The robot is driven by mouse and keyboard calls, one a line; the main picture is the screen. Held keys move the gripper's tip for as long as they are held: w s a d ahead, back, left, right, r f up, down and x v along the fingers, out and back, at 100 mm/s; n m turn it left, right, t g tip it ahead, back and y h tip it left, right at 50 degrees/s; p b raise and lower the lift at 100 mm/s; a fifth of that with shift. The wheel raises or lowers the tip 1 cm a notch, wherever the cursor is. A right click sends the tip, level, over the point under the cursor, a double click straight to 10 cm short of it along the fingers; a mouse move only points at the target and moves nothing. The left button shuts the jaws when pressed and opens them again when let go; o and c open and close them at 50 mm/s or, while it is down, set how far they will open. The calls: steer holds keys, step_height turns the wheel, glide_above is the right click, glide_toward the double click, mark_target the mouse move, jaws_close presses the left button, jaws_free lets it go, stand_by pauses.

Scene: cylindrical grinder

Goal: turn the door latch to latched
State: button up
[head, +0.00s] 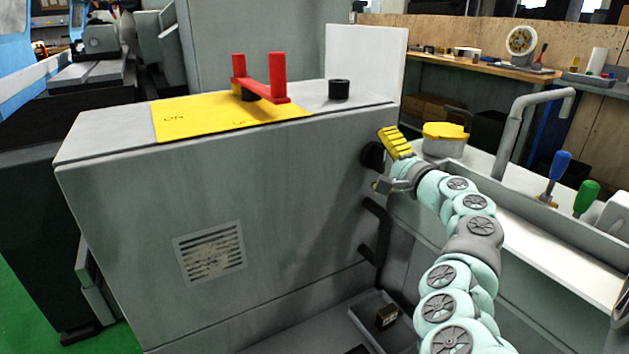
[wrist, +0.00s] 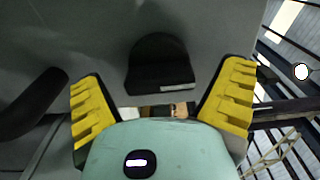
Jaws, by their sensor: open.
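A black rounded knob (head: 373,155) sits on the right side of the grey cabinet, close to my gripper (head: 388,160). It looks like the latch, but no marking shows whether it is latched. In the wrist view the black knob (wrist: 160,65) has a flat lower edge with a pale strip. It lies between the two yellow fingers of my gripper (wrist: 164,78), which are spread wide with nothing held. I cannot tell whether a finger touches it. In the head view one yellow finger shows clearly; the other is mostly hidden.
On the cabinet top (head: 120,140) stand a red two-post piece (head: 262,90) on a yellow plate (head: 190,118) and a black cylinder (head: 339,89). A yellow-lidded pot (head: 445,137), a grey bent pipe (head: 515,120), and blue (head: 560,165) and green (head: 586,195) levers stand to the right.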

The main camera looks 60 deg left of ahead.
steer(key=d, duration=1.2)
steer(key=shift+s, duration=0.45)
